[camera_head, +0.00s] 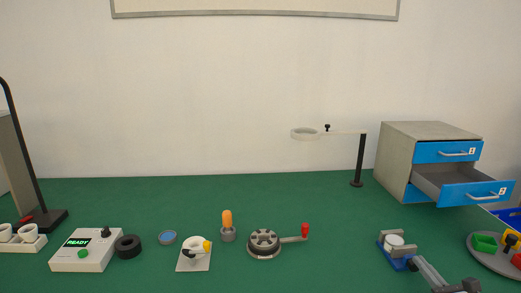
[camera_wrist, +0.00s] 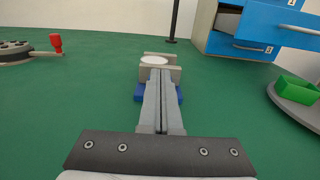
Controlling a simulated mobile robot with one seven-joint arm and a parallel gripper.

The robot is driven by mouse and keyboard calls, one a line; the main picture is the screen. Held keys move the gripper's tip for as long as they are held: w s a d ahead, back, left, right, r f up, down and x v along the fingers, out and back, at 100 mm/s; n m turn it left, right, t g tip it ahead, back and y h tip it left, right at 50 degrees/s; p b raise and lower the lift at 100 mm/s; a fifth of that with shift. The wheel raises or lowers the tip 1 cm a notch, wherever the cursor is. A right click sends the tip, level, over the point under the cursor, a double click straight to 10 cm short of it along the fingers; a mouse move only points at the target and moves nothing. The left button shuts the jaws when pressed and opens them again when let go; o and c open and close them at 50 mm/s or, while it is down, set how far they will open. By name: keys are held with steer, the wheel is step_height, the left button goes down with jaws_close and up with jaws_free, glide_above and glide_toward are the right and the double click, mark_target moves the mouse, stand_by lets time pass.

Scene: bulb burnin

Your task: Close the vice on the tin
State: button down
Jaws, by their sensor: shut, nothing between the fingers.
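The vice (camera_head: 384,251) has a blue base and grey jaws and stands at the right front of the green table. In the wrist view the vice (camera_wrist: 175,74) is straight ahead. A round, white-topped tin (camera_head: 394,241) sits between its jaws; the tin's top also shows in the wrist view (camera_wrist: 154,61). I cannot tell whether both jaws touch the tin. My gripper (camera_head: 416,260) is shut and empty, with its fingertips at the near side of the vice. In the wrist view the shut fingers (camera_wrist: 158,76) overlap the near jaw and hide part of it; contact is unclear.
A round grey tray (camera_head: 478,253) with a green box (camera_head: 485,242) lies to the right. A blue-fronted cabinet (camera_head: 400,152) with an open drawer stands behind, near a lamp-like stand (camera_head: 360,160). A crank device (camera_head: 264,242) is left. The table between is clear.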

steer(key=shift+f, duration=0.35)
steer(key=shift+s+d+f+p, duration=0.1)
steer(key=shift+d+p, duration=0.1)
steer(key=shift+p, duration=1.4)
stand_by(0.3)
steer(key=shift+d+r+p, duration=0.1)
steer(key=shift+r+p, duration=0.3)
steer(key=shift+p, duration=0.15)
steer(key=shift+s+d+r+p, duration=0.1)
steer(key=shift+s+p, duration=0.2)
steer(key=shift+s, duration=1.15)
steer(key=shift+s+d+r+p, duration=0.1)
steer(key=shift+s+p, duration=0.15)
steer(key=shift+s, duration=1.2)
